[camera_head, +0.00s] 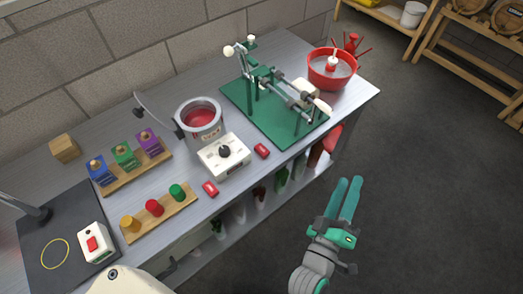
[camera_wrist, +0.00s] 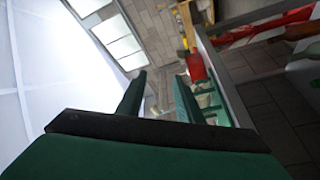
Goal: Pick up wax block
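Two small red blocks, which look like wax blocks, lie on the grey workbench. One red block (camera_head: 261,151) is right of the white control box, near the green machine base. The other red block (camera_head: 210,188) is near the bench's front edge, below the control box. I cannot tell which one the task names. My gripper (camera_head: 349,181) is in front of the bench, off its edge over the floor, right of both blocks. Its green fingers are apart with nothing between them; they also show in the wrist view (camera_wrist: 160,80). Neither block is identifiable in the wrist view.
On the bench (camera_head: 285,50) stand a pot of red wax (camera_head: 200,115), a control box (camera_head: 224,157), a green-based machine (camera_head: 275,95) and a red bowl (camera_head: 332,68). Wooden racks (camera_head: 130,175) hold coloured pieces at left. Bottles hang below the front edge. The floor (camera_head: 430,170) at right is clear.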

